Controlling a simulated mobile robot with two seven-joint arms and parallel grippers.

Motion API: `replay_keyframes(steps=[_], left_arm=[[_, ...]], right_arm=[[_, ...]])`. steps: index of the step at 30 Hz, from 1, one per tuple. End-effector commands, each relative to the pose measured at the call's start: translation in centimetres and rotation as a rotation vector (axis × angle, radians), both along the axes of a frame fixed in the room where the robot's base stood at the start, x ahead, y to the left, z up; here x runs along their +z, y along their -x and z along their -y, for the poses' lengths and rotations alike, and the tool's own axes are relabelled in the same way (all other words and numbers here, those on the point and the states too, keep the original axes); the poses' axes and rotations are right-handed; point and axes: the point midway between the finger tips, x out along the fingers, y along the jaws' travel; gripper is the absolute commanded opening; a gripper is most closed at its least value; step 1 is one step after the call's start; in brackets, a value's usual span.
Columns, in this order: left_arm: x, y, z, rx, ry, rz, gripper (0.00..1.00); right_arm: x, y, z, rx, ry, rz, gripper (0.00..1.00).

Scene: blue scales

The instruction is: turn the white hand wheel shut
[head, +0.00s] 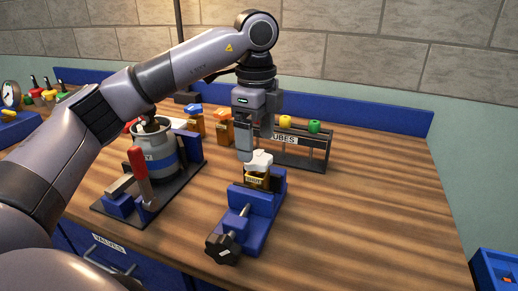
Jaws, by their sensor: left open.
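The white hand wheel (259,160) sits on top of a brass-coloured valve body (257,179) with a small label. The valve is held in a blue vise (252,212) with a black knob at its front. My left gripper (245,155) points down from above, just left of and very close to the wheel. I cannot tell whether it touches the wheel. The fingers partly overlap each other in this view, and the gripper is open. My right gripper is not in view.
A grey canister (153,150) with a red-handled clamp (138,165) stands on a dark plate to the left. Behind are a blue-topped and an orange-topped valve (222,127), and a tube rack (300,148). The wooden bench (370,200) is clear at right.

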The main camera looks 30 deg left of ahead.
Motion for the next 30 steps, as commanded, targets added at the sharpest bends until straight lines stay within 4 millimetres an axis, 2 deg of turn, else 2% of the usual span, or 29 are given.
replay_keyframes(steps=[3, 7, 17, 22, 23, 30], left_arm=[[-1.8, 0.0, 0.0, 0.000, -0.002, -0.002, 0.88], [-3.0, 0.0, 0.0, -0.001, 0.000, -0.001, 0.88], [-3.5, 0.0, 0.0, -0.001, 0.000, 0.001, 0.88], [-3.5, 0.0, 0.0, -0.001, 0.000, 0.001, 0.36], [-3.5, 0.0, 0.0, -0.001, 0.000, 0.001, 0.32], [-3.5, 0.0, 0.0, -0.015, 0.001, 0.001, 0.32]], right_arm=[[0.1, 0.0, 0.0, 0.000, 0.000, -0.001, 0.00], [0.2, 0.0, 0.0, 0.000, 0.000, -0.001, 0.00], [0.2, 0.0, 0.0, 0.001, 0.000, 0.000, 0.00], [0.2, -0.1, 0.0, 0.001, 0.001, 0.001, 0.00], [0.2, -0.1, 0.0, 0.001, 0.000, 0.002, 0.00], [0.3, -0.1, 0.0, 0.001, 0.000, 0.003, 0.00]])
